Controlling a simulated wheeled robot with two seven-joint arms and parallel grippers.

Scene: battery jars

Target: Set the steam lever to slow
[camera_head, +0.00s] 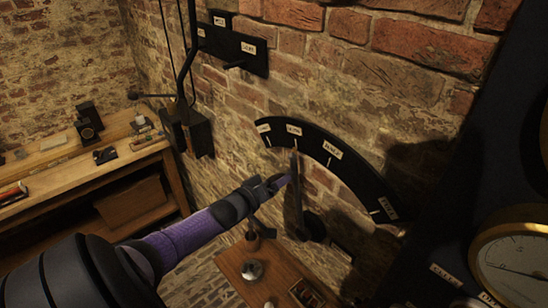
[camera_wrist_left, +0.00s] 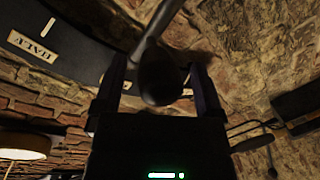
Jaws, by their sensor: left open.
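The steam lever (camera_head: 297,200) is a dark bar rising from a pivot low on the brick wall. Its upper end points close to the second label from the left on a black curved plate (camera_head: 360,172) with several white labels and tick marks; that label looks like SLOW, though blurred. My left gripper (camera_head: 284,182) is at the lever's left side, near its upper half. In the left wrist view, the lever's dark rounded end (camera_wrist_left: 160,82) lies between the two spread fingers of my left gripper (camera_wrist_left: 158,92); contact cannot be told. A HALF label shows there. My right gripper is not in view.
A gauge with a brass rim (camera_head: 515,262) stands at the right on a dark panel. A wooden bench (camera_head: 90,185) with small objects is at the left. A small wooden table (camera_head: 235,268) stands below the lever. Black switchgear (camera_head: 232,48) is on the wall above.

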